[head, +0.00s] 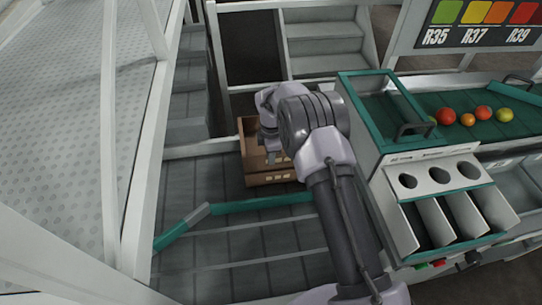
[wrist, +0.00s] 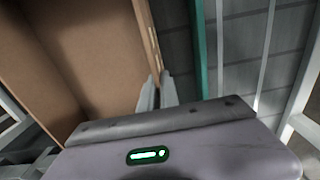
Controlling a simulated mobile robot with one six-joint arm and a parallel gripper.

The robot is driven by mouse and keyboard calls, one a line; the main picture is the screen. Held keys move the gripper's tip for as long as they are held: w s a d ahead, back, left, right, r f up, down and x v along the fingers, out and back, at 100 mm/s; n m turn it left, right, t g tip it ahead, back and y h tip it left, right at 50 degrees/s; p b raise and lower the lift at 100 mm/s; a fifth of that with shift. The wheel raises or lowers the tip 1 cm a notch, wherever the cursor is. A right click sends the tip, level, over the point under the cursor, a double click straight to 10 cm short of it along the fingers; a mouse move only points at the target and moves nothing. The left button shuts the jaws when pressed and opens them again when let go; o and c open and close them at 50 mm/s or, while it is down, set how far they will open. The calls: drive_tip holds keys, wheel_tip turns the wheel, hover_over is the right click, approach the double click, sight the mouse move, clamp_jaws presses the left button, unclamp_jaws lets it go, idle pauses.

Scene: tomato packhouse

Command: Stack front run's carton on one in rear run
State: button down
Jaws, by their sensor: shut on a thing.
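A brown, open-topped carton (head: 270,179) is in the middle of the head view, on the far side of a teal rail. My gripper (head: 272,158) is at its near wall, and my arm hides part of it. In the wrist view the carton (wrist: 95,45) fills the upper left, and its visible inside is bare. My gripper's fingers (wrist: 155,92) are shut on its wall, close to a slot in that wall. I cannot tell whether a second carton is under or behind it, nor whether it is lifted clear.
The teal rail (head: 262,203) crosses the grey slatted deck (head: 225,255), with a bent joint at left. Nearer deck is clear. At right stands a sorting bench with a teal-edged tray (head: 372,116), tomatoes (head: 466,119) and white chutes (head: 440,185). Grey steps (head: 325,45) are behind.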

drive_tip(key=shift+f+b, duration=0.7)
drive_tip(key=shift+f, duration=0.35)
idle(0.4)
drive_tip(key=c, duration=1.5)
unclamp_jaws()
drive_tip(key=c, duration=0.3)
drive_tip(key=shift+c, duration=0.2)
drive_tip(key=shift+r, duration=0.2)
wheel_tip(320, 180, up, 7)
drive_tip(key=p, duration=0.5)
drive_tip(key=shift+f, duration=0.15)
